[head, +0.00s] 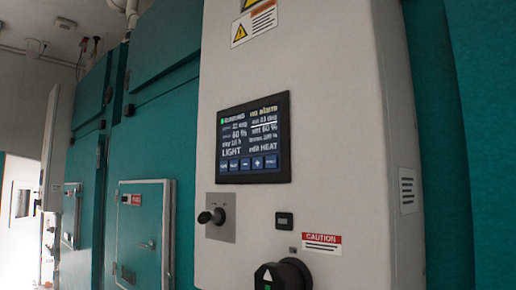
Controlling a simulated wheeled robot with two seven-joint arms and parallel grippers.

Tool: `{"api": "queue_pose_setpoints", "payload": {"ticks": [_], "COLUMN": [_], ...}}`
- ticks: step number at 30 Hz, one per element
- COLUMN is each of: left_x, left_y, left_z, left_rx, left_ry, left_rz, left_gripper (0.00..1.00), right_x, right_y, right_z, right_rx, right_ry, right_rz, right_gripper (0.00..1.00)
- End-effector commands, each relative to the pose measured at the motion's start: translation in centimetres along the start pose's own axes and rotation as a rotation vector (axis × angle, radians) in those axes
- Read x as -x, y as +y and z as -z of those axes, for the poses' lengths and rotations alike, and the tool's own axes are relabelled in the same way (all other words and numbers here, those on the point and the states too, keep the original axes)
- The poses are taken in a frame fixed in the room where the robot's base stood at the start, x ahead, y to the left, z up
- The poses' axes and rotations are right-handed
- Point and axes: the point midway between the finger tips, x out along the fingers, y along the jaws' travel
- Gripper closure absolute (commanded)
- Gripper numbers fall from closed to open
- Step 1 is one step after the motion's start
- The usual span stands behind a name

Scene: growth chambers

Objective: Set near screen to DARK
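The near screen (254,138) is a dark display on the front of a light grey control cabinet (345,110). Its text includes a large "LIGHT" at the lower left and "edit HEAT" at the lower right; other lines are small and blurred. A row of several blue buttons (247,163) runs along the bottom of the screen; one looks like a minus and one like a plus. Neither of my grippers is in the head view.
Below the screen are a black-knobbed lever (212,216) on a plate, a small black display (284,221) and a black rotary knob (284,275). A teal chamber with a small hatch (143,232) stands to the left. Another cabinet (52,150) sticks out farther back.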

Motion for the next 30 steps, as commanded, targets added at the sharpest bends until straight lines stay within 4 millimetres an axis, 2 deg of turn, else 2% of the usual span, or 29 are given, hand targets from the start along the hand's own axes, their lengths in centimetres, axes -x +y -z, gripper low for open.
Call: {"api": "queue_pose_setpoints", "payload": {"ticks": [13, 24, 30], "left_x": [0.0, 0.0, 0.0], "left_y": [0.0, 0.0, 0.0], "left_z": [0.0, 0.0, 0.0], "left_rx": [0.0, 0.0, 0.0], "left_ry": [0.0, 0.0, 0.0], "left_rz": [0.0, 0.0, 0.0], "left_gripper": [0.72, 1.0, 1.0], "right_x": [0.0, 0.0, 0.0], "right_y": [0.0, 0.0, 0.0], "right_z": [0.0, 0.0, 0.0], "right_rx": [0.0, 0.0, 0.0], "right_ry": [0.0, 0.0, 0.0], "right_rz": [0.0, 0.0, 0.0], "right_gripper": [0.64, 0.64, 0.64]}}
